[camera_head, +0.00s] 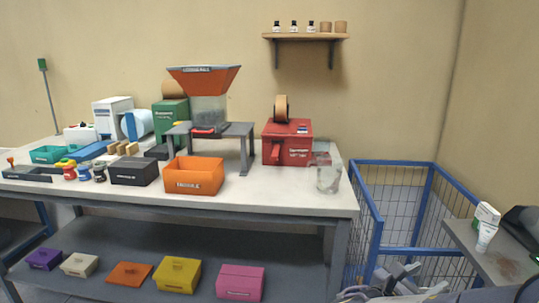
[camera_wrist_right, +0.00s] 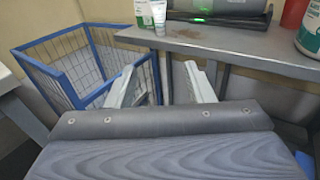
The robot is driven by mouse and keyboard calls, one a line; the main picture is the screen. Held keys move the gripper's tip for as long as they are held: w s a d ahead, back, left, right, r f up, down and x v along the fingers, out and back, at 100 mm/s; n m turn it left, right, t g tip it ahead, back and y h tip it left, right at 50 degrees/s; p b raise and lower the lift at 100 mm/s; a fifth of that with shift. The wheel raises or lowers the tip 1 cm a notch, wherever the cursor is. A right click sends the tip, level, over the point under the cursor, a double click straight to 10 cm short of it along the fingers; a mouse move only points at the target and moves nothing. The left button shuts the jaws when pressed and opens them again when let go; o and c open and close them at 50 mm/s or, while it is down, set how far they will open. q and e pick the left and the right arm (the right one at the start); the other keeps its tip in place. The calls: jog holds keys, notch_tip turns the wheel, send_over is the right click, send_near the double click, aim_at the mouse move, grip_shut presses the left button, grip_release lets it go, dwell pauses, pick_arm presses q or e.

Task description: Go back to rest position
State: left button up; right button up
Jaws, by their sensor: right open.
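My right gripper (camera_head: 398,274) shows low in the head view, in front of the blue wire cage. In the right wrist view its two pale fingers (camera_wrist_right: 158,80) stand apart with nothing between them, so it is open and empty. It is apart from the workbench and from the small side table. My left gripper is not in view.
A blue wire cage (camera_head: 429,211) stands between the workbench (camera_head: 257,203) and the side table (camera_head: 484,255). The side table holds a white box (camera_head: 486,215), a tube (camera_head: 485,238) and a dark device. A clear jar (camera_head: 328,178) stands near the bench's right end.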

jog(key=s+d+f+m+g+y, duration=0.3)
jog(key=s+d+f+m+g, duration=0.15)
jog(key=s, duration=0.35)
jog(key=s+a+f+m+g+y, duration=0.1)
jog(key=s+a+f+m+y, duration=0.25)
jog(key=s+m, duration=0.2)
jog(key=s+a+f+m+g+y, duration=0.2)
jog(key=s+m+y, duration=0.3)
jog(key=s, duration=0.2)
jog(key=s+a+r+m+t+y, duration=0.1)
jog(key=a+r+m+t+y, duration=0.15)
jog(key=a+m+y, duration=0.2)
jog(key=a+r+m+t+y, duration=0.1)
jog(key=a+m+t+y, duration=0.25)
jog(key=a+m, duration=0.25)
pick_arm(q)
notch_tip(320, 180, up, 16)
jog(key=p, duration=1.6)
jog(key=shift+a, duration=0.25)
pick_arm(e)
notch_tip(320, 180, up, 16)
jog(key=shift+s+f+g, duration=0.25)
jog(key=shift+g, duration=0.1)
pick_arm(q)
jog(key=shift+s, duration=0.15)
pick_arm(e)
jog(key=shift+a+n, duration=0.1)
jog(key=shift+n, duration=0.15)
